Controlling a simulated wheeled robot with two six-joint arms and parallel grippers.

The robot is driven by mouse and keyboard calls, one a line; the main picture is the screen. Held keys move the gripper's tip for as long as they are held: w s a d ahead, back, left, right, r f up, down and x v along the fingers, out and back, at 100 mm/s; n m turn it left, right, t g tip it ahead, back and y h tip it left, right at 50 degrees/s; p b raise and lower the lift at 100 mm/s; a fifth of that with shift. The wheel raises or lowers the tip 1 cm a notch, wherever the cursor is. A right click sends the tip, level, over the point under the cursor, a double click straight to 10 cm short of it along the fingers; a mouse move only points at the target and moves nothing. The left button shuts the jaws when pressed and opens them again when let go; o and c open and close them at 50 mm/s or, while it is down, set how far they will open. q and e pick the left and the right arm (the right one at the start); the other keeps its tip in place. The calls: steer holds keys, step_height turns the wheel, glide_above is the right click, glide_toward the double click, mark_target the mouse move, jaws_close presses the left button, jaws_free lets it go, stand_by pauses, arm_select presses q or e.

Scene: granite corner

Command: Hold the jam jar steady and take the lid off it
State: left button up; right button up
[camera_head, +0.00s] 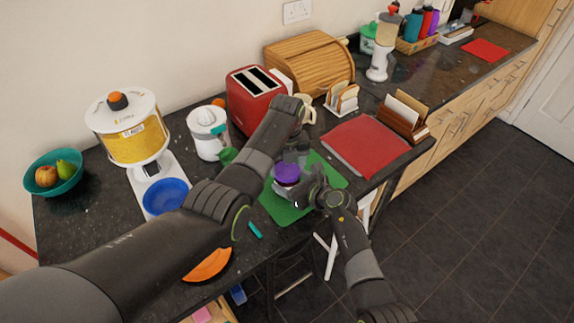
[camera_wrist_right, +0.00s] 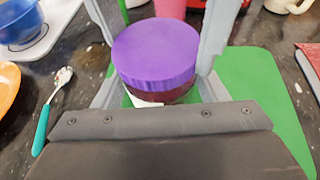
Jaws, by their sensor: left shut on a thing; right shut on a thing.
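The jam jar (camera_wrist_right: 170,95) stands upright on a green mat (camera_head: 330,178), with dark red contents and a bit of white label showing in the right wrist view. Its purple lid (camera_wrist_right: 155,50) sits level on top; the lid also shows in the head view (camera_head: 287,172). My left gripper (camera_head: 290,164) reaches down from above, its light grey fingers shut on either side of the lid. My right gripper (camera_head: 298,191) comes from the lower right and is shut around the jar body below the lid. The fingertip contacts are mostly hidden.
A blue bowl (camera_head: 166,196), orange plate (camera_head: 210,264) and teal-handled spoon (camera_wrist_right: 42,128) lie left. A red flat item (camera_head: 366,143) lies right. The counter's front edge is close.

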arm_select(q)
steer(key=n, duration=2.2)
steer(key=shift+r+n, duration=0.1)
steer(key=shift+n, duration=0.2)
steer(key=n, duration=0.7)
steer(key=shift+n, duration=0.3)
steer(key=n, duration=0.6)
steer(key=shift+w, duration=0.1)
steer(key=n, duration=0.6)
steer(key=shift+r, duration=0.1)
steer(key=n, duration=1.1)
steer(key=shift+n, duration=0.4)
